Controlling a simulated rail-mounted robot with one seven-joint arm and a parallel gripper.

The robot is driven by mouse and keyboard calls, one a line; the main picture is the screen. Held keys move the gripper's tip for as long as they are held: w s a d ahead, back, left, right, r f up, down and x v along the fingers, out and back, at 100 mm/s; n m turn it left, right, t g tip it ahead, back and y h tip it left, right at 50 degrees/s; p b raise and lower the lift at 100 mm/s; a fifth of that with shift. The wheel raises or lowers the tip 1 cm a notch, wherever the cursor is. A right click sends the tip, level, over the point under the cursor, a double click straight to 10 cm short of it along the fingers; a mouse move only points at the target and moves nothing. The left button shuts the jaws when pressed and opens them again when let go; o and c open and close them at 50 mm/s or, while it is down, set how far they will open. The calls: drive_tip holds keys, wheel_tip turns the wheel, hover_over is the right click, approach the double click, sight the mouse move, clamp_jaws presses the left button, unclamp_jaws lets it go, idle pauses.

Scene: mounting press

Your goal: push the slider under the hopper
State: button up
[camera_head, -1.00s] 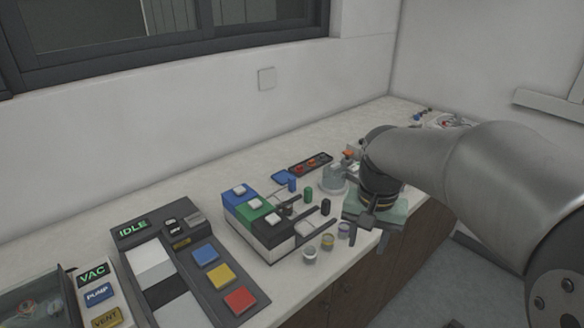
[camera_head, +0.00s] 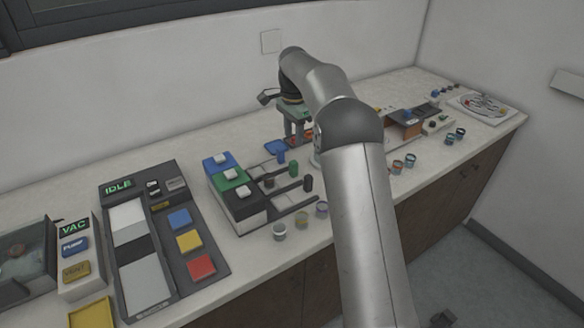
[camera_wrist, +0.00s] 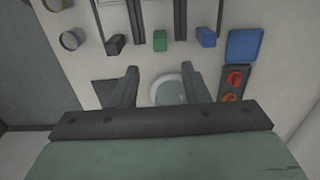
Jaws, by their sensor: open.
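A hopper block with blue, green and black sections (camera_head: 236,188) stands on the bench, a pale square piece on each section. Dark rails (camera_head: 290,201) reach out from it to the right. Blue (camera_head: 281,156), green (camera_head: 294,169) and black (camera_head: 308,184) pegs stand near the rail ends; I cannot tell which part is the slider. In the wrist view, the black (camera_wrist: 115,45), green (camera_wrist: 160,41) and blue (camera_wrist: 206,37) pegs show beyond my fingers. My gripper (camera_head: 297,136) is open, fingers pointing down, right of and behind the pegs, apart from them.
A round pale vessel (camera_wrist: 171,90) lies below, between my fingers in the wrist view. A blue pad (camera_wrist: 244,46) and a dark panel with red knobs (camera_wrist: 232,95) are beside it. Small cups (camera_head: 279,231) stand along the bench front. A control console (camera_head: 166,232) is left of the hopper.

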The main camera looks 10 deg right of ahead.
sight(294, 162)
wheel_tip(294, 162, down, 13)
drive_tip(key=shift+f+p, duration=0.15)
drive_tip(key=shift+p, duration=0.4)
